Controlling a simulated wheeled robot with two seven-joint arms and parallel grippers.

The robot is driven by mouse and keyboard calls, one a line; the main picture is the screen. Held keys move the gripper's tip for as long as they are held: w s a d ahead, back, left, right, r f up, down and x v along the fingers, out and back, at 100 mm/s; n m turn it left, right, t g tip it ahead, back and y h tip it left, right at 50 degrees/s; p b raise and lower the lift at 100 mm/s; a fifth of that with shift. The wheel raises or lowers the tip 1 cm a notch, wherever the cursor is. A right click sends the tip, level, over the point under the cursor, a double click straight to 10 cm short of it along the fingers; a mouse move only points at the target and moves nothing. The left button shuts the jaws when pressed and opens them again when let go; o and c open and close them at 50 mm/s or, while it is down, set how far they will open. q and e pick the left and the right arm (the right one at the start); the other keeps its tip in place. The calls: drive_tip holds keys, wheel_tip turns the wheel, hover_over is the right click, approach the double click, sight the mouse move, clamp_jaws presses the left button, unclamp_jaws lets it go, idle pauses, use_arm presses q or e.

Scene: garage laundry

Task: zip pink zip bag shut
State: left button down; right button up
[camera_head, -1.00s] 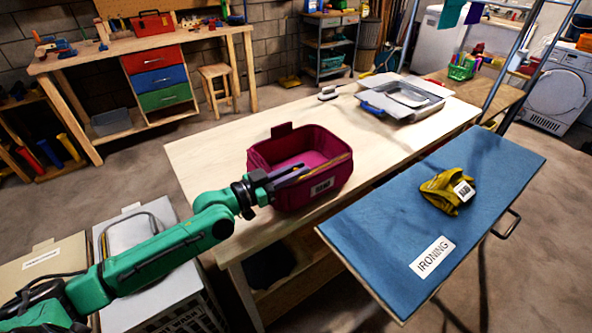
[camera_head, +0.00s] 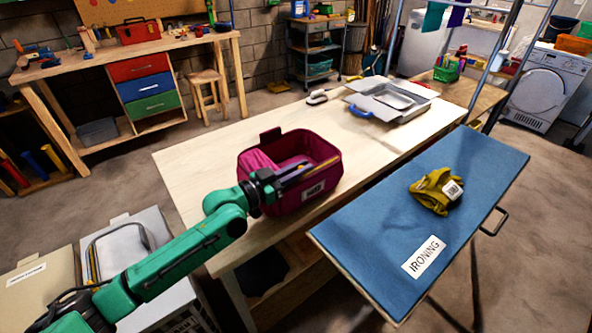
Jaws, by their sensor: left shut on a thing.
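The pink zip bag (camera_head: 322,188) stands upright on the wooden table, near its front edge, with a white label on its front wall and a tab at its back rim. A pink panel covers the left part of its top, and the rest of the top is open. My left gripper (camera_head: 303,170) reaches over the front rim from the left and is shut at the bag's top edge. The fingers hide what they pinch, and I cannot make out the zip pull. My right gripper is not in view.
A blue ironing board (camera_head: 372,240) with a crumpled yellow cloth (camera_head: 436,191) stands right of the table (camera_head: 195,172). A grey tray (camera_head: 405,97) with a blue handle and a small iron-like item (camera_head: 317,97) lie toward the table's back.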

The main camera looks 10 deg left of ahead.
use_arm(q)
drive_tip(key=c, duration=0.9)
unclamp_jaws()
